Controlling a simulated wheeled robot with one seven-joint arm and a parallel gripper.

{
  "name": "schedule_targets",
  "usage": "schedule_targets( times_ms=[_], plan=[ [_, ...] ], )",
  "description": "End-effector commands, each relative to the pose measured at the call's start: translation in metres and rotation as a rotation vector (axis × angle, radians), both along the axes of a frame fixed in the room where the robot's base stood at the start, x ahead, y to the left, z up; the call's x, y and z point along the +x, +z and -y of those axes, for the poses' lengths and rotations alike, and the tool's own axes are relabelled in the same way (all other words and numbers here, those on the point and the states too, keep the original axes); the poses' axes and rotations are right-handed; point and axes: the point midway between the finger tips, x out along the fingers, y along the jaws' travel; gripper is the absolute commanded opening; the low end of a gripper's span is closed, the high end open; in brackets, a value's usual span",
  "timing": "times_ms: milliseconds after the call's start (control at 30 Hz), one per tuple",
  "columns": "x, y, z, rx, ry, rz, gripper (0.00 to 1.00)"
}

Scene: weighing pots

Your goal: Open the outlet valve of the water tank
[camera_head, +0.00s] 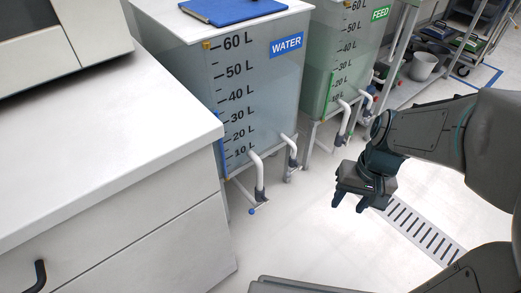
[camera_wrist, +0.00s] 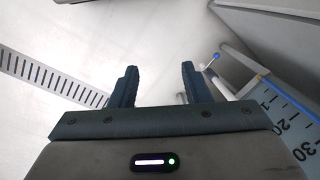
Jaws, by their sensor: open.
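The water tank (camera_head: 190,85) is a translucent box with a litre scale and a blue WATER label, left of centre in the head view. Two white outlet pipes with dark fittings come out low on its front side; the nearer pipe (camera_head: 256,172) has a small blue knob (camera_head: 252,211) by its lower end. My gripper (camera_head: 348,206) is open and empty, in the air to the right of the tank and apart from it. In the wrist view my fingers (camera_wrist: 158,88) point toward the floor, with a blue knob (camera_wrist: 216,56) and the tank's scale (camera_wrist: 275,110) to their right.
A green-tinted FEED tank (camera_head: 345,50) stands behind the water tank, with similar pipes. A white counter (camera_head: 90,140) fills the left. A floor drain grate (camera_head: 420,230) lies right of my gripper. A blue clipboard (camera_head: 232,8) rests on the water tank's lid. A bucket (camera_head: 423,66) sits farther back.

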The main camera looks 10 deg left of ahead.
Motion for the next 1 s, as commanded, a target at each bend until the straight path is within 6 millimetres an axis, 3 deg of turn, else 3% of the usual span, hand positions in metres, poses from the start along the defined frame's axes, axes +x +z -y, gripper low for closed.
schedule_targets(
  times_ms=[500,1000],
  plan=[
    [0.073,-0.095,-0.055,0.393,-0.078,-0.25,0.43],
    [0.115,-0.211,-0.101,0.803,-0.329,-0.353,0.43]
  ],
)
